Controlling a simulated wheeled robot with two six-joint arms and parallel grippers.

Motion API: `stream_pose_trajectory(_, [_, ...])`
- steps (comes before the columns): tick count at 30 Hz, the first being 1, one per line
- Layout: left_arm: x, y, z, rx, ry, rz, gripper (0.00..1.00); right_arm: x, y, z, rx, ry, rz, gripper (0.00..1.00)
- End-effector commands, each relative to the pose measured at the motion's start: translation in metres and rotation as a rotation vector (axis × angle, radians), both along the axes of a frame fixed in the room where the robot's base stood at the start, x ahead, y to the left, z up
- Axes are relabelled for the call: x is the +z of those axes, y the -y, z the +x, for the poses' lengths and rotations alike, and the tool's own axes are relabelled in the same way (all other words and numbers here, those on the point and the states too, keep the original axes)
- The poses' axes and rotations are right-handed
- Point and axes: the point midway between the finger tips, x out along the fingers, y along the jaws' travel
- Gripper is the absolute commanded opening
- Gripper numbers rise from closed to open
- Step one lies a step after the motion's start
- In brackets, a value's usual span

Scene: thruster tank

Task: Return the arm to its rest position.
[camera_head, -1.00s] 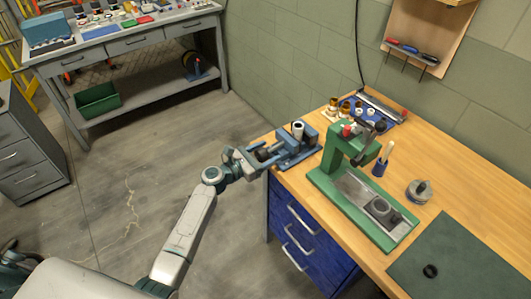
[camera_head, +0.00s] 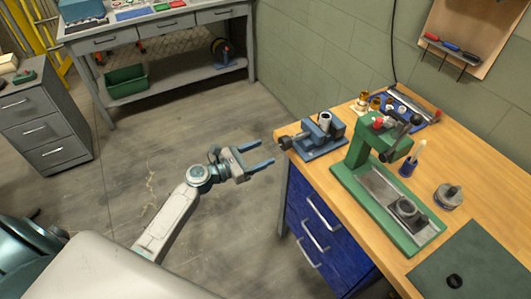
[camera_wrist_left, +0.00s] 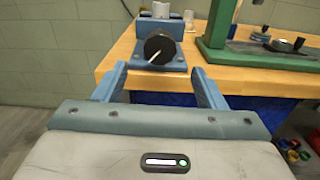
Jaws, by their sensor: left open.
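My left gripper (camera_head: 262,159) is open and empty in the head view. It is in the air beside the left edge of the wooden workbench (camera_head: 480,150), short of the blue vise (camera_head: 322,140). In the left wrist view, its two blue fingers (camera_wrist_left: 160,85) are spread apart, with the vise (camera_wrist_left: 160,62) and its dark round handle end (camera_wrist_left: 160,48) beyond them. A white cylinder (camera_head: 324,120) stands at the vise in the head view. My right gripper is not in view.
A green arbor press (camera_head: 365,150) stands on the bench, with a blue cup (camera_head: 408,168) and a dark mat (camera_head: 470,265) nearby. Blue drawers (camera_head: 310,225) are below. A grey drawer cabinet (camera_head: 40,125) and a second bench (camera_head: 170,30) stand farther left. The floor between is clear.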

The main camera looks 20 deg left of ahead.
Motion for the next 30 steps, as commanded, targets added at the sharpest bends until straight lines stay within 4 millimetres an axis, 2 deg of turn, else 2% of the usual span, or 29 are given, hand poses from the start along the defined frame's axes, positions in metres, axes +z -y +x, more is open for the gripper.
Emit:
stream_pose_trajectory(12, [0.0, 0.0, 0.0, 0.001, -0.001, 0.001, 0.64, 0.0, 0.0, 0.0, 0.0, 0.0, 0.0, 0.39])
stream_pose_trajectory(14, [-0.005, -0.001, 0.0, 0.005, -0.002, 0.014, 0.64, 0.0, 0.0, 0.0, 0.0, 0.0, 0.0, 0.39])
stream_pose_trajectory(16, [-0.021, -0.004, -0.001, 0.019, -0.009, 0.061, 0.64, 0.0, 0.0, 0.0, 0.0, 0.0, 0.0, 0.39])
stream_pose_trajectory(17, [-0.032, -0.005, -0.001, 0.028, -0.012, 0.096, 0.64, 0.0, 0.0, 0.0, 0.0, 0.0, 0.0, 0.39])
stream_pose_trajectory(20, [-0.088, -0.015, -0.008, 0.059, -0.031, 0.275, 0.64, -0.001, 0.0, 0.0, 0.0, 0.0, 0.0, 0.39])
stream_pose_trajectory(23, [-0.16, -0.029, -0.026, 0.063, -0.055, 0.53, 0.64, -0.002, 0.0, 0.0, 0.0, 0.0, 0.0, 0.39])
stream_pose_trajectory(24, [-0.189, -0.034, -0.037, 0.052, -0.064, 0.638, 0.64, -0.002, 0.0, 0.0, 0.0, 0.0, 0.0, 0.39])
stream_pose_trajectory(26, [-0.23, -0.042, -0.055, 0.021, -0.076, 0.796, 0.64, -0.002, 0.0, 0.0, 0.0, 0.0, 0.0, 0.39])
stream_pose_trajectory(27, [-0.258, -0.047, -0.07, -0.01, -0.083, 0.902, 0.64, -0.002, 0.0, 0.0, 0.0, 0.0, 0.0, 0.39])
stream_pose_trajectory(29, [-0.297, -0.054, -0.094, -0.071, -0.089, 1.057, 0.64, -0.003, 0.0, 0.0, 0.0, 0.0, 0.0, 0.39])
stream_pose_trajectory(30, [-0.322, -0.058, -0.112, -0.123, -0.092, 1.158, 0.64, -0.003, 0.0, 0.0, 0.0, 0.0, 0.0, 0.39])
